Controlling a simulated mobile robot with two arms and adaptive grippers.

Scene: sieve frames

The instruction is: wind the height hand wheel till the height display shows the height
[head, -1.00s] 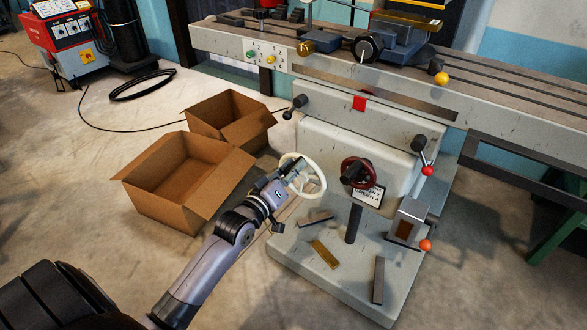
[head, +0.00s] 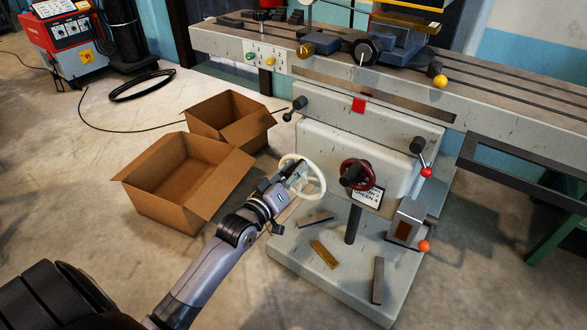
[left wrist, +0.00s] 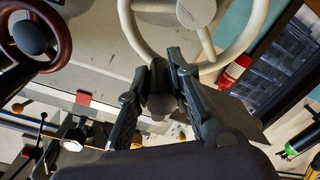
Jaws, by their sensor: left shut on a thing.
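A cream hand wheel (head: 318,178) is on the front of the grey machine, and its rim and hub also show in the left wrist view (left wrist: 254,38). A dark red hand wheel (head: 358,174) is to the right, above a white plate (head: 368,196) with dark print too small to read surely. I cannot make out a height display. My right gripper is not in view.
Two open cardboard boxes (head: 190,178) stand on the floor left of the machine. Loose bars (head: 324,254) lie on the machine's base. Levers with red (head: 426,172) and orange (head: 424,246) balls stick out at the right.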

